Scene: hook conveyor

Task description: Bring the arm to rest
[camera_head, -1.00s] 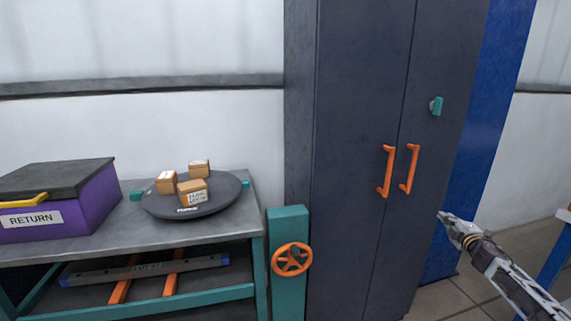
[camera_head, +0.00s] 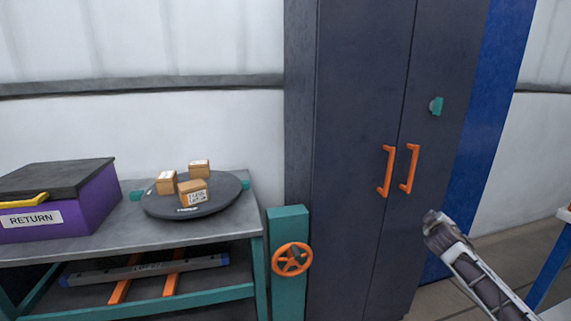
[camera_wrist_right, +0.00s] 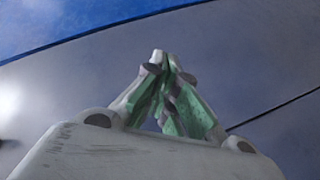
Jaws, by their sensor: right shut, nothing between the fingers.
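My right arm (camera_head: 472,262) comes in from the lower right in the head view, in front of the dark cabinet's right edge. Its far end is near the lower right of the cabinet doors, and I cannot make out the fingers there. In the right wrist view my right gripper (camera_wrist_right: 165,65) is shut, its fingertips together with nothing between them. Behind it are a dark grey surface and a blue strip. No object is in its grip. My left gripper is not in view.
A dark cabinet (camera_head: 355,120) has orange handles (camera_head: 386,172). A teal post (camera_head: 287,222) carries an orange handwheel (camera_head: 292,259). At left, a workbench (camera_head: 120,233) bears a purple RETURN box (camera_head: 80,213) and a dark turntable (camera_head: 220,200) with small cartons (camera_head: 193,193).

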